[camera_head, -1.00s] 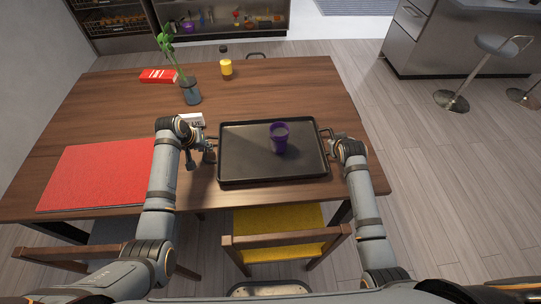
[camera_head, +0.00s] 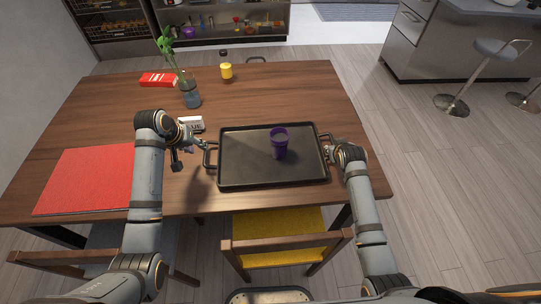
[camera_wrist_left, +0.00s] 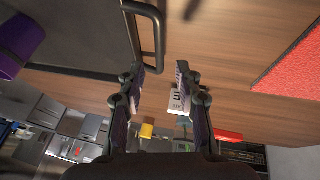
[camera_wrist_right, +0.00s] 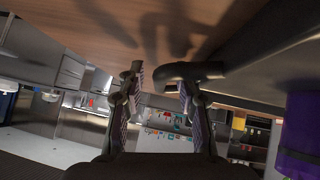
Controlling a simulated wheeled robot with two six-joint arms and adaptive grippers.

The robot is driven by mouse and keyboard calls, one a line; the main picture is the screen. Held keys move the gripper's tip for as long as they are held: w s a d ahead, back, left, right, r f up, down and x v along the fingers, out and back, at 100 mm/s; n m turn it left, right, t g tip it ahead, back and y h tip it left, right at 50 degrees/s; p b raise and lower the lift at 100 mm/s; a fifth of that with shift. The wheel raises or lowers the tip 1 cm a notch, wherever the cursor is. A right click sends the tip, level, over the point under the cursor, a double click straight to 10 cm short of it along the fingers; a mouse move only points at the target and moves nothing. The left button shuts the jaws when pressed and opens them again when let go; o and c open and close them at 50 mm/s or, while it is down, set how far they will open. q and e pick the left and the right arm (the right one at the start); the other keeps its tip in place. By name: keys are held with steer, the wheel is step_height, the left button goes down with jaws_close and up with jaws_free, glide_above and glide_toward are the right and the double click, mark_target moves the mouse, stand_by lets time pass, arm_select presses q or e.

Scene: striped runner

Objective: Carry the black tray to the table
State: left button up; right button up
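The black tray (camera_head: 240,165) lies flat on the wooden table (camera_head: 110,125), near its front edge. A purple cup (camera_head: 279,143) stands upright on it. My left gripper (camera_head: 189,155) is open and empty, just left of the tray's left handle (camera_head: 209,155). In the left wrist view the fingers (camera_wrist_left: 160,85) are spread, and the handle (camera_wrist_left: 158,35) is beyond the left finger. My right gripper (camera_head: 330,150) is at the tray's right handle. In the right wrist view its fingers (camera_wrist_right: 160,82) are apart, with the handle (camera_wrist_right: 195,70) by the right finger.
A red mat (camera_head: 88,180) lies left on the table. A small white box (camera_head: 190,124), a glass vase with a plant (camera_head: 191,97), a red box (camera_head: 158,79) and a yellow bottle (camera_head: 226,71) stand farther back. A chair with a yellow seat (camera_head: 278,222) is at the front.

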arm_select(q)
steer(key=v, duration=0.4)
steer(key=shift+r, duration=0.15)
arm_select(e)
steer(key=v, duration=1.2)
arm_select(q)
steer(key=shift+s, duration=0.1)
